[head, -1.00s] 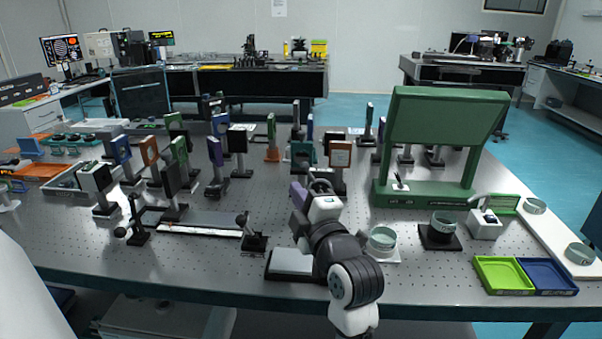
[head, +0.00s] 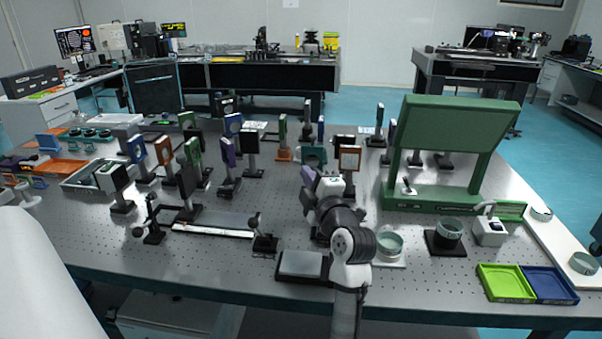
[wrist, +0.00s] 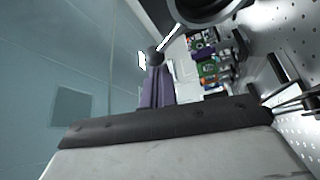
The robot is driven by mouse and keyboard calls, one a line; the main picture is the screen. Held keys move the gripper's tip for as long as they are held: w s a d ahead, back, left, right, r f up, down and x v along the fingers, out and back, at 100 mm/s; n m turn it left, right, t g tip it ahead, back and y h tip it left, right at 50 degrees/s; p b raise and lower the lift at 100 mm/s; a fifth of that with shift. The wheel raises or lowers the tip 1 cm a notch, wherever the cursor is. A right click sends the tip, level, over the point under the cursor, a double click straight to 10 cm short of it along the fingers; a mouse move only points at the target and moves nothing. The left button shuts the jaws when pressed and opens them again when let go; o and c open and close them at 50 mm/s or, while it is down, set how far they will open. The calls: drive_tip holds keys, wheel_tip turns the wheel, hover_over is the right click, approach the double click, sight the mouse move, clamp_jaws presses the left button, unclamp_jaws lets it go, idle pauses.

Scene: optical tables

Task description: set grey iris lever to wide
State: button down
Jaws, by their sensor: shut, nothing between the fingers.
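In the wrist view, a dark grey ring (wrist: 205,10), which looks like the iris, is cut off by the top edge. A thin, bright rod (wrist: 168,40), apparently its lever, slants down and left from it. My gripper (wrist: 155,58) is shut and empty, with its purple fingers pointing up at the rod's lower end. The tips look very close to the rod; I cannot tell whether they touch. In the head view, my gripper (head: 308,174) is over the middle of the table, and my arm hides the iris and lever there.
Several post-mounted optics stand close by, including an orange-framed one (head: 349,158) and a teal one (head: 313,155). A large green board (head: 455,128) stands to the right. Green (head: 505,283) and blue (head: 549,283) trays lie at the front right. Bare perforated tabletop (head: 400,275) shows at the front.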

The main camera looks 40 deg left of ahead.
drive_tip(key=shift+w+d+r+m+t+b, duration=0.15)
drive_tip(key=shift+d+m+b, duration=0.1)
drive_tip(key=shift+m+b, duration=0.3)
drive_tip(key=shift+w+d+r+m+t+b, duration=0.1)
drive_tip(key=shift+d+m+t+b, duration=0.2)
drive_tip(key=shift+b, duration=0.35)
drive_tip(key=w+d+m+t+h+b, duration=0.2)
drive_tip(key=d+m+t+b, duration=0.3)
drive_tip(key=m, duration=0.9)
drive_tip(key=w+d+t, duration=0.1)
drive_tip(key=t, duration=0.1)
drive_tip(key=shift+w+r+m+t, duration=0.25)
drive_tip(key=shift+w+m+t, duration=0.1)
drive_tip(key=shift+w, duration=0.05)
wheel_tip(320, 180, up, 20)
drive_tip(key=shift+b, duration=0.35)
